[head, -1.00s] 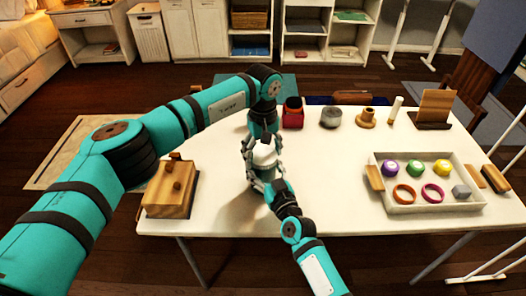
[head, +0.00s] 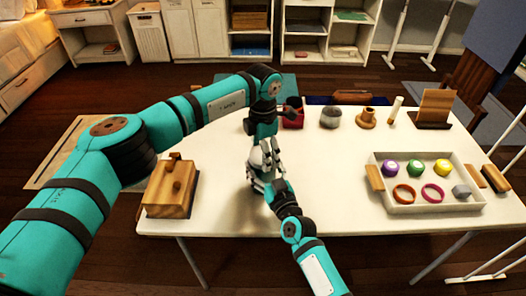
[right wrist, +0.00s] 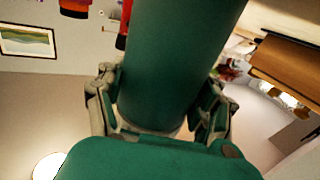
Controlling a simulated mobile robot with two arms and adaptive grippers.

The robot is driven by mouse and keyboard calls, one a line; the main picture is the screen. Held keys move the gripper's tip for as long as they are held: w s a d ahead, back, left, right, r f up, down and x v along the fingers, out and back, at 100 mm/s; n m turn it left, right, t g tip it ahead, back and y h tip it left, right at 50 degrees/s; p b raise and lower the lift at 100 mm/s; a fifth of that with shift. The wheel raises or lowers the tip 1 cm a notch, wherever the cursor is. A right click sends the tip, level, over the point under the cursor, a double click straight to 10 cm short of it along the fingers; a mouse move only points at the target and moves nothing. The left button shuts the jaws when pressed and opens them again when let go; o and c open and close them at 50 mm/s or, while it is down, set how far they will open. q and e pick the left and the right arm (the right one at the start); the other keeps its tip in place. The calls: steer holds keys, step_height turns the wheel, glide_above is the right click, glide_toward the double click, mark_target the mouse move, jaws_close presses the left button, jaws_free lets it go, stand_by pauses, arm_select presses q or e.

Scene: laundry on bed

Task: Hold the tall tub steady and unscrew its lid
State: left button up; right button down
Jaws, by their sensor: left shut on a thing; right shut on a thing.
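The tall tub (head: 257,158) stands on the left part of the white table, its pale top partly showing in the head view. My left gripper (head: 268,153) points down from above and is shut around the top of the tub, at its lid. My right gripper (head: 264,183) comes from the front and is shut on the tub's lower body. The grippers hide most of the tub and the seam of its lid. In the right wrist view, my right fingers (right wrist: 158,112) flank a large dark teal cylinder; I cannot tell whether it is the tub or my left arm.
A red container (head: 292,118), a grey jar (head: 330,117) and a wooden spool (head: 366,117) stand at the back. A tray (head: 425,208) with balls and rings is at the right. The table's middle is clear.

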arm_select(q)
steer(key=n, duration=1.2)
steer(key=shift+n, duration=0.4)
steer(key=n, duration=0.4)
steer(key=shift+r, duration=0.2)
steer(key=shift+r, duration=1)
